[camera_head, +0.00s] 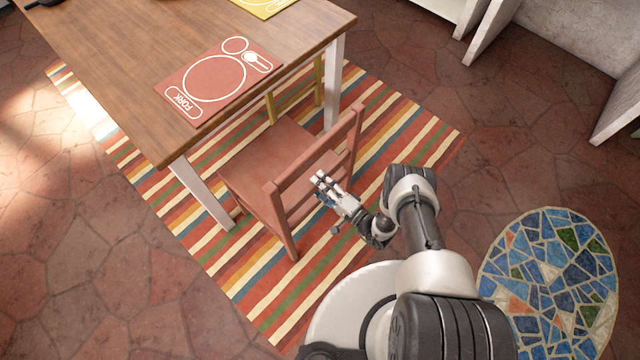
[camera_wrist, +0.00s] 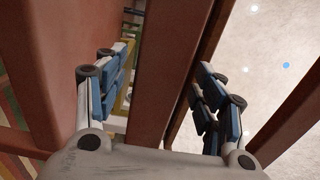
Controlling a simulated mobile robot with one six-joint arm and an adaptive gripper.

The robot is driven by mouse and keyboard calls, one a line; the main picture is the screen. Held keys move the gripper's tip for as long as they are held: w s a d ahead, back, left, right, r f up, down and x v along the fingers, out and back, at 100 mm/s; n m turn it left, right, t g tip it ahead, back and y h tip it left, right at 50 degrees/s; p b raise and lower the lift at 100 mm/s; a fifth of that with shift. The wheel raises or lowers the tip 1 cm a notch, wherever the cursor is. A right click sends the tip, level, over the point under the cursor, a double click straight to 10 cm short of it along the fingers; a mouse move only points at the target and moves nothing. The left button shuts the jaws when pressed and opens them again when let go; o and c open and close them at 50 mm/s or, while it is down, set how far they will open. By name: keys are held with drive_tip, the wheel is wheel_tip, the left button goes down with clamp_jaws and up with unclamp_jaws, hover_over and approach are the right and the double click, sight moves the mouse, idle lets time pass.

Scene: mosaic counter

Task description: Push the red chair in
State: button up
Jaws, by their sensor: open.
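The red chair (camera_head: 275,160) stands on the striped rug, its seat front partly under the table edge and its slatted back toward my arm. My gripper (camera_head: 322,182) is at the chair's backrest. In the wrist view, my gripper (camera_wrist: 165,95) is open, with one finger on each side of a reddish-brown slat (camera_wrist: 165,70) of the chair back. I cannot tell whether the fingers touch the slat. The wooden table (camera_head: 150,60) with white legs stands beyond the chair.
A red placemat (camera_head: 215,80) and a yellow placemat (camera_head: 263,6) lie on the table. A yellow chair (camera_head: 318,80) shows under it. The striped rug (camera_head: 290,300) lies beneath. A round mosaic (camera_head: 550,270) is at right. White shelving (camera_head: 492,30) stands at the upper right.

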drive_tip(key=shift+x, duration=0.8)
drive_tip(key=shift+c, duration=0.4)
clamp_jaws()
